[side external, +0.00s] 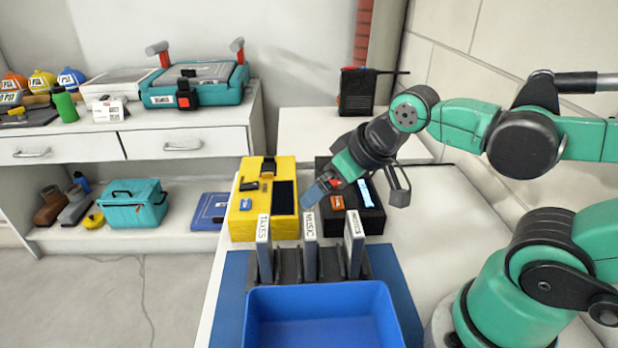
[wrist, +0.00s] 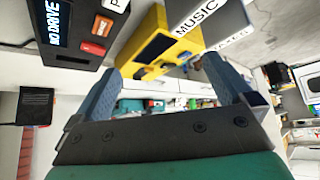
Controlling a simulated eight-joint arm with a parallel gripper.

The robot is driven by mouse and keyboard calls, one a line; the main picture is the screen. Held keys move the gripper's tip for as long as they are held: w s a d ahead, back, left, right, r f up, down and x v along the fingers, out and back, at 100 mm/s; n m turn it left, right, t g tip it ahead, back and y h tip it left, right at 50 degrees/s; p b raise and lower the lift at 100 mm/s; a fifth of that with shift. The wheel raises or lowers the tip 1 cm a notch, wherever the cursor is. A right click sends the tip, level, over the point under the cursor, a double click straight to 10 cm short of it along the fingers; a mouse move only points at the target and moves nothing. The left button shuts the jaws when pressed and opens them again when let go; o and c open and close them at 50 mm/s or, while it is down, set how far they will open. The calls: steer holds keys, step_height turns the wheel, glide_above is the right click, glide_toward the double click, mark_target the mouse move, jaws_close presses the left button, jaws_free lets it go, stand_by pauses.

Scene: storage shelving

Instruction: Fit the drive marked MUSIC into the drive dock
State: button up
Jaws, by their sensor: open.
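The drive marked MUSIC (side external: 310,245) stands upright in the middle of a dark rack (side external: 288,267), between the drive marked TAXES (side external: 264,250) and a third drive (side external: 354,250) with a label I cannot read surely. The MUSIC label also shows at the top of the wrist view (wrist: 196,15). The black drive dock (side external: 368,217) stands behind the rack at the right, and its screen reads NO DRIVE in the wrist view (wrist: 78,35). My gripper (side external: 312,193) is open and empty, tilted above and behind the MUSIC drive, near the dock. Its fingers straddle empty space in the wrist view (wrist: 165,75).
A yellow box (side external: 244,218) with a dark panel stands left of the dock. A blue bin (side external: 320,315) sits in front of the rack on a blue mat (side external: 232,285). A black device (side external: 356,92) with an antenna stands on a white surface behind. Shelving lies at left.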

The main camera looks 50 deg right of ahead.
step_height(320, 180, up, 5)
steer(key=n+g+y, duration=0.3)
steer(key=n+g, duration=0.1)
steer(key=n, duration=0.4)
glide_above(312, 225)
steer(key=d, duration=0.1)
steer(key=shift+n, duration=0.5)
steer(key=f, duration=0.8)
steer(key=shift+s+a+f, duration=0.1)
steer(key=shift+s+f, duration=0.2)
steer(key=shift+s, duration=0.05)
steer(key=shift+x, duration=2.75)
steer(key=c, duration=1.3)
